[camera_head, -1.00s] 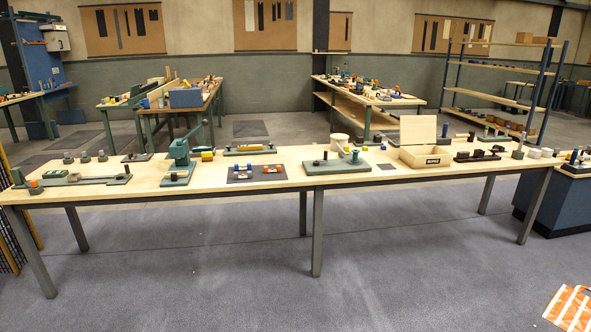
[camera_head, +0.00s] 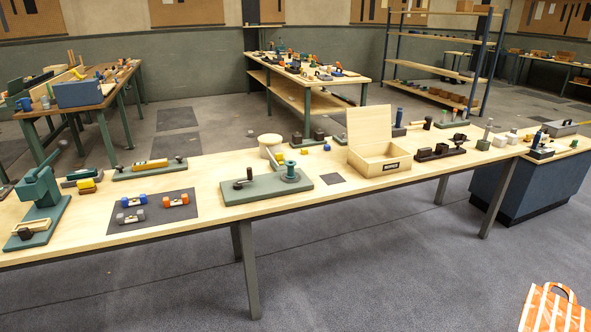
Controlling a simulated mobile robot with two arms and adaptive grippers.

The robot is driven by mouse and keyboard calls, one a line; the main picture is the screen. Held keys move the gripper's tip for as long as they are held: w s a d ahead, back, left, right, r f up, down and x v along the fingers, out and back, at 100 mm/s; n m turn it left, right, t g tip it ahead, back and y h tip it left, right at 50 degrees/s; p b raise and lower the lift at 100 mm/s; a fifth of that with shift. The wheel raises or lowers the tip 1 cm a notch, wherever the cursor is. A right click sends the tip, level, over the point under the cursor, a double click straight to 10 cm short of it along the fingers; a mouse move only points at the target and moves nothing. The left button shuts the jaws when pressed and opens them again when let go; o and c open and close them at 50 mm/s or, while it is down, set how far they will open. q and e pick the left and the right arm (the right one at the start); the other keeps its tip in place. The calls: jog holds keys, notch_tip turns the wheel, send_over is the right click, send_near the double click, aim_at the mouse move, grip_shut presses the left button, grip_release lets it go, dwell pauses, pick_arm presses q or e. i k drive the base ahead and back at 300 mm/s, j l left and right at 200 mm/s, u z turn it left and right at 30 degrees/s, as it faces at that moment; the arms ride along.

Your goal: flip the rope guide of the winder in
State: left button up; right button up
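The device that looks like the winder has a flat green base (camera_head: 240,195) and stands near the front edge of the long wooden table, around the middle of the view. A dark crank with an upright knob (camera_head: 246,177) is on its left part. A green spool-like post (camera_head: 290,172) stands on its right part. Neither of my grippers is in view.
An open wooden box (camera_head: 378,150) stands right of the winder, past a small dark pad (camera_head: 332,180). A dark mat (camera_head: 152,209) with small coloured parts lies to the left, then a green press (camera_head: 40,205). A pale round tub (camera_head: 270,141) is behind.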

aim_at(279, 157)
jog(key=i+l+u, duration=0.15)
jog(key=i+l, duration=0.15)
jog(key=i, duration=0.2)
jog(key=i+z, duration=0.35)
jog(key=i, duration=0.15)
jog(key=i+z, duration=0.35)
jog(key=i, duration=0.15)
